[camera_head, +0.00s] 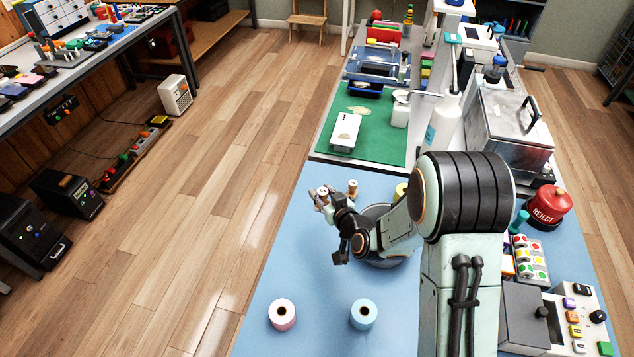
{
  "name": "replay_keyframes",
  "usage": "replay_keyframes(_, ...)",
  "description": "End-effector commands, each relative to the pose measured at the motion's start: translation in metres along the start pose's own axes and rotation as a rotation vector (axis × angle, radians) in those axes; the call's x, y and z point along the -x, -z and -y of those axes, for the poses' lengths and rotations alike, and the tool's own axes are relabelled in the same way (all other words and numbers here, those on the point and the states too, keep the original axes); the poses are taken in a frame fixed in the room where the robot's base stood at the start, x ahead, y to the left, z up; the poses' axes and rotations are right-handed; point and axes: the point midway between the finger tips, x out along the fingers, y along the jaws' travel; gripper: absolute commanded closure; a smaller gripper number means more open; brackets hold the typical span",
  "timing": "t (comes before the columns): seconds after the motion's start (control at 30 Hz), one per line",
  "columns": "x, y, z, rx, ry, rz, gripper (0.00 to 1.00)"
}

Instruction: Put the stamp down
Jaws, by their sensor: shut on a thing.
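My gripper (324,200) is small in the head view, over the far left part of the blue tabletop (290,250). Its fingers are shut on a small stamp (322,190) with a pale top. The stamp's lower part is hidden by the fingers, so I cannot tell whether it touches the surface. A second small brown and pale piece (352,187) shows just right of the gripper; its base is partly hidden.
A pink roll (282,314) and a light blue roll (363,314) stand at the front. A green mat (390,140) with a white box (345,132) lies beyond. A red REJECT button (548,207) is right.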

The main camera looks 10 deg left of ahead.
Motion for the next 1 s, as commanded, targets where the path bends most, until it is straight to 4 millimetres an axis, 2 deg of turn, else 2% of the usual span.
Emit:
replay_keyframes(0.13,0.018,0.001,0.004,0.000,0.001,0.000,1.00)
replay_keyframes(0.37,0.022,-0.001,0.013,0.034,0.041,0.017,1.00)
replay_keyframes(0.47,0.025,0.000,0.004,0.035,0.046,0.021,1.00)
replay_keyframes(0.67,0.037,0.000,-0.040,0.004,-0.011,0.019,1.00)
replay_keyframes(0.9,0.068,-0.004,-0.120,-0.071,-0.158,0.001,1.00)
replay_keyframes(1.0,0.079,-0.008,-0.141,-0.089,-0.206,-0.001,1.00)
